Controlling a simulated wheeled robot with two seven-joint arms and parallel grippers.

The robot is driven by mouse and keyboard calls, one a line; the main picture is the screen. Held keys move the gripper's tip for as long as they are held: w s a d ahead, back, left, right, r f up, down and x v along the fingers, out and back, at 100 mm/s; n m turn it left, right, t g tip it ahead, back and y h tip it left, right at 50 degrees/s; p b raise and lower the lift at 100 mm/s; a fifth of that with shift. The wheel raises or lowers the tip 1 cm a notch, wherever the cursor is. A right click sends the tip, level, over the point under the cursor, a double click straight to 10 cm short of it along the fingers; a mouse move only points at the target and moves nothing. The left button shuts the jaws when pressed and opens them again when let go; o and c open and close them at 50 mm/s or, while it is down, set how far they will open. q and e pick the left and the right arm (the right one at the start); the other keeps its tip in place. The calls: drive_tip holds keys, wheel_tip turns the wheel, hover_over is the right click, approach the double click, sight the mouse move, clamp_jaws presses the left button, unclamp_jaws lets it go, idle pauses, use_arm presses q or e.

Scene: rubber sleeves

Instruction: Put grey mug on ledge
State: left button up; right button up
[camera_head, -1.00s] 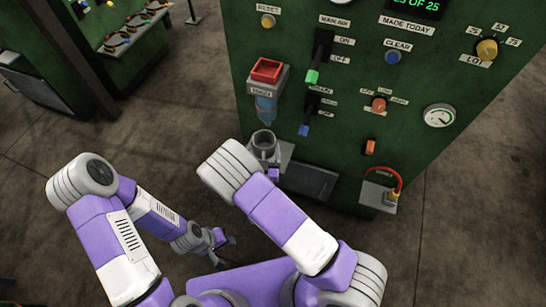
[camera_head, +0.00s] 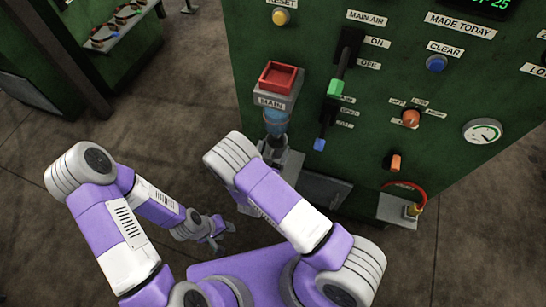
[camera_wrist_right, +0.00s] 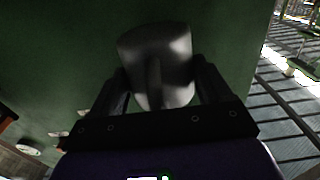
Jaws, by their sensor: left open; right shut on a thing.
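The grey mug (camera_wrist_right: 155,55) is between the fingers of my right gripper (camera_wrist_right: 162,84) in the right wrist view, and the gripper is shut on it. A light grey ledge (camera_head: 292,163) sticks out from the panel just right of the mug, partly covered by my arm. I cannot tell whether mug and ledge touch. My left gripper (camera_head: 223,238) is open and empty, low over the floor.
A dark tray (camera_head: 325,190) is beside the ledge.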

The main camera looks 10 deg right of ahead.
sight(273, 158)
wheel_tip(273, 158, down, 4)
drive_tip(key=shift+s+r+b, duration=0.15)
drive_tip(key=shift+r+b, duration=0.1)
drive_tip(key=shift+b, duration=0.3)
wheel_tip(273, 158, down, 4)
drive_tip(key=shift+f+b, duration=0.2)
drive_tip(key=shift+b, duration=0.7)
drive_tip(key=shift+r, duration=0.1)
drive_tip(key=o, duration=1)
drive_tip(key=shift+f, duration=0.2)
drive_tip(key=shift+o, duration=0.2)
drive_tip(key=shift+r, duration=0.15)
drive_tip(key=shift+s+a, duration=0.2)
drive_tip(key=shift+s, duration=0.05)
drive_tip(key=v, duration=1.1)
drive_tip(key=shift+s, duration=0.15)
